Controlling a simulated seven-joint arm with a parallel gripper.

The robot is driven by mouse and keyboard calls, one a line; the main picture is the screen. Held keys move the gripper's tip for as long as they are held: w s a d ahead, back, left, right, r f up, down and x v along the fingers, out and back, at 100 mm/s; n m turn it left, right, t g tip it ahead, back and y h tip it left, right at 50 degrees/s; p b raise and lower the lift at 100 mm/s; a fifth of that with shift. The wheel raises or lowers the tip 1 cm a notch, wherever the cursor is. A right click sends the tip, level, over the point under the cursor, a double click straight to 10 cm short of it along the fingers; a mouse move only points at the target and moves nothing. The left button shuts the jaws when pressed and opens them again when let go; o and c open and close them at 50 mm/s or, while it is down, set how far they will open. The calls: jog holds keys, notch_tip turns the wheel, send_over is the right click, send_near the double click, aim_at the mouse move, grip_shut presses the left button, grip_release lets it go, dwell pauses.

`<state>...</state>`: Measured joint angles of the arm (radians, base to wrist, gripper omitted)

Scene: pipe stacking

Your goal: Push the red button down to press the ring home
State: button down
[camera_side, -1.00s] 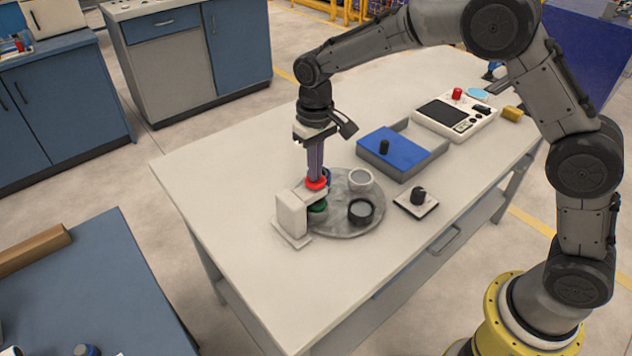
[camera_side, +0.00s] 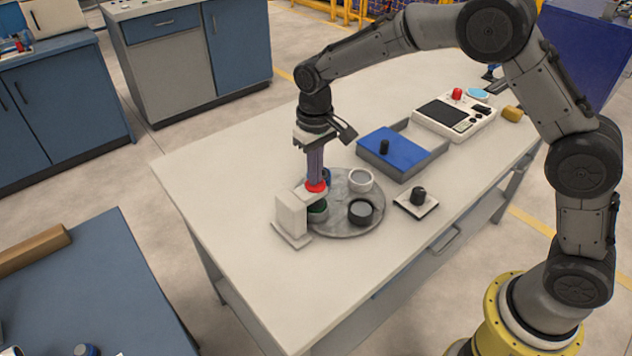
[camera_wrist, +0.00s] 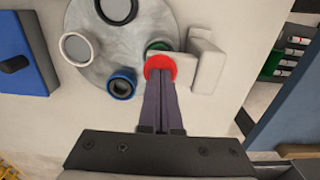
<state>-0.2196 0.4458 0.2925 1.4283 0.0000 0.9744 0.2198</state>
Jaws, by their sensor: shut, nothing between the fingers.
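The red button (camera_side: 316,187) sits on the arm of a white press (camera_side: 290,215) at the left edge of a round grey turntable (camera_side: 352,230). My gripper (camera_side: 316,180) is shut and empty, pointing down with its fingertips on the button. In the wrist view the fingertips (camera_wrist: 159,84) reach the red button (camera_wrist: 160,67). Under the press arm a green-rimmed piece (camera_wrist: 158,45) shows partly; the ring there is mostly hidden by the arm and button.
The turntable also carries a white cup (camera_side: 361,180), a dark cup (camera_side: 361,212) and a blue-rimmed cup (camera_wrist: 121,84). A black knob on a white base (camera_side: 417,200), a blue-lidded box (camera_side: 400,150) and a control panel (camera_side: 453,117) stand to the right. The table's front left is clear.

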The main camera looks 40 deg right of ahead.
jog(key=shift+f, duration=0.1)
jog(key=shift+r, duration=3.6)
jog(key=shift+d, duration=0.1)
jog(key=s+d+r+m+t, duration=0.1)
jog(key=s+d+r+t, duration=0.45)
jog(key=s+r, duration=0.9)
jog(key=s+d+f, duration=0.2)
jog(key=s+f, duration=0.1)
jog(key=s, duration=0.5)
jog(key=s+d+f, duration=0.2)
jog(key=s+f, duration=0.2)
jog(key=s, duration=0.4)
jog(key=shift+s+d+n, duration=0.15)
jog(key=shift+d+n, duration=0.25)
